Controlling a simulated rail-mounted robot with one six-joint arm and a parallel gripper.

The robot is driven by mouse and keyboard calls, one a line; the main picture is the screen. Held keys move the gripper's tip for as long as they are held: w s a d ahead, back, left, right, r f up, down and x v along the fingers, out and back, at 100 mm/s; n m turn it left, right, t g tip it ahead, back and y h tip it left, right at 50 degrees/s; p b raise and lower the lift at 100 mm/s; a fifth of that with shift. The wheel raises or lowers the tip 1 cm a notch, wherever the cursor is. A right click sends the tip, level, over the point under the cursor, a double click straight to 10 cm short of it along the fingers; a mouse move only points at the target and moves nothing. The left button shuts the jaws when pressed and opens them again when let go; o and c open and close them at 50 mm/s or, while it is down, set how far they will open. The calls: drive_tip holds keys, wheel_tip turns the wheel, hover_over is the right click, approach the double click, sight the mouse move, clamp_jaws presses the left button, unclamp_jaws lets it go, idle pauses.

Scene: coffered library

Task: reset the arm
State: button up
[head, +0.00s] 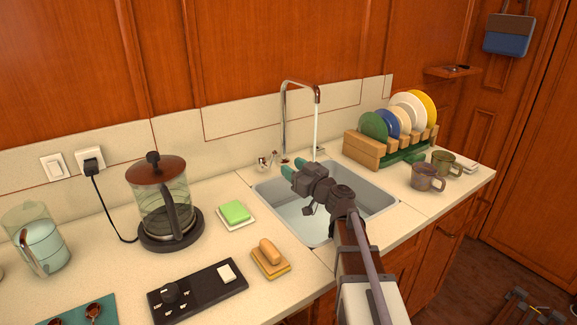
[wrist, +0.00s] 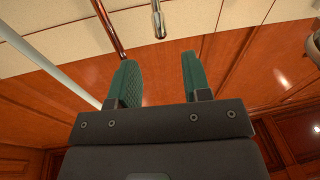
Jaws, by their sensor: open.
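My gripper (head: 292,168) is in the air over the sink (head: 378,203), at the end of my arm reaching in from the lower right. Its two green fingers are apart with nothing between them. The wrist view also shows my gripper (wrist: 160,60) open and empty, with wood panels behind the fingers. A metal tap (head: 285,115) arches over the sink behind my gripper, and a pale stream falls from its spout. A metal spout end (wrist: 158,22) shows at the top of the wrist view, beyond the fingertips.
Right are a plate rack (head: 363,150) and two mugs (head: 427,178). The counter's right edge is open.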

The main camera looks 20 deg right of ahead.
drive_tip(key=s+a+r+g+p, duration=0.8)
drive_tip(key=s+a+g+p, duration=0.45)
drive_tip(key=p, duration=0.85)
drive_tip(key=s+d+r+m+g+h+p, duration=0.2)
drive_tip(key=s+m+h+p, duration=0.1)
drive_tip(key=s+h+p, duration=0.1)
drive_tip(key=s+d+r+m+g+h+p, duration=0.2)
drive_tip(key=s+g+h+p, duration=0.1)
drive_tip(key=s+p, duration=0.4)
drive_tip(key=shift+s+d+r+m+h, duration=0.2)
drive_tip(key=shift+s+r+m+h, duration=0.2)
drive_tip(key=shift+s+h, duration=0.3)
idle(4.1)
